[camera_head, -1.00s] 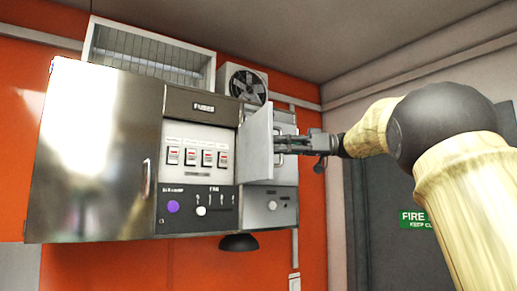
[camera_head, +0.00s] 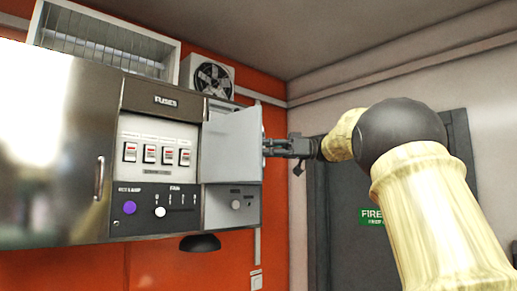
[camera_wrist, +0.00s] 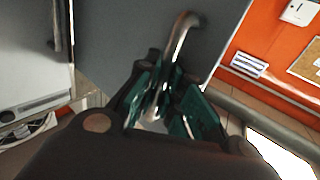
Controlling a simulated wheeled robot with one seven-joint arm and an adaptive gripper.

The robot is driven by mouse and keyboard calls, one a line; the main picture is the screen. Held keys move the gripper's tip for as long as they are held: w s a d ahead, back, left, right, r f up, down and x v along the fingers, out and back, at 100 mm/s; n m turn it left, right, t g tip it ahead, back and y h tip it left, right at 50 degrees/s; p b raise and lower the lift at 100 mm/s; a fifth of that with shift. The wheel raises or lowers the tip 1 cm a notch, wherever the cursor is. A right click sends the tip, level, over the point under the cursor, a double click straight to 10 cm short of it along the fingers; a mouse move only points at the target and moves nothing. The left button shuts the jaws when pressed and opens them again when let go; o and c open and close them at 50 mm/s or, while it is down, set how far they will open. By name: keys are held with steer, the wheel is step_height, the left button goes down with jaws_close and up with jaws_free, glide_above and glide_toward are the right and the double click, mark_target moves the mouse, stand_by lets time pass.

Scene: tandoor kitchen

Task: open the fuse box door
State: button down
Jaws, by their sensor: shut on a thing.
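The fuse box door (camera_head: 230,152) is a light grey panel. It stands open, swung out to the right of the fuse panel (camera_head: 157,150), with its inner face towards the head camera. Several red-and-white fuse switches show uncovered under the "FUSES" label (camera_head: 166,101). My gripper (camera_head: 268,149) is at the door's right edge, on its outer side. In the wrist view my gripper (camera_wrist: 163,105) is shut on the curved metal door handle (camera_wrist: 176,45), and the door's outer face (camera_wrist: 115,35) looks dark grey. The door hides part of the cabinet behind it.
A shiny metal cabinet door (camera_head: 75,140) with its own handle is to the left. A fan unit (camera_head: 208,77) and a wire rack (camera_head: 105,42) are on top. A dark grey door (camera_head: 345,215) with a green fire sign (camera_head: 373,216) stands right.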

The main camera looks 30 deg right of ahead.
steer(key=c, duration=1.5)
jaws_free()
steer(key=shift+s+d, duration=0.1)
steer(key=shift+d, duration=0.05)
steer(key=shift+c, duration=0.2)
steer(key=shift+s+d, duration=0.1)
steer(key=shift+d, duration=0.05)
steer(key=v, duration=1.2)
steer(key=shift+f, duration=0.1)
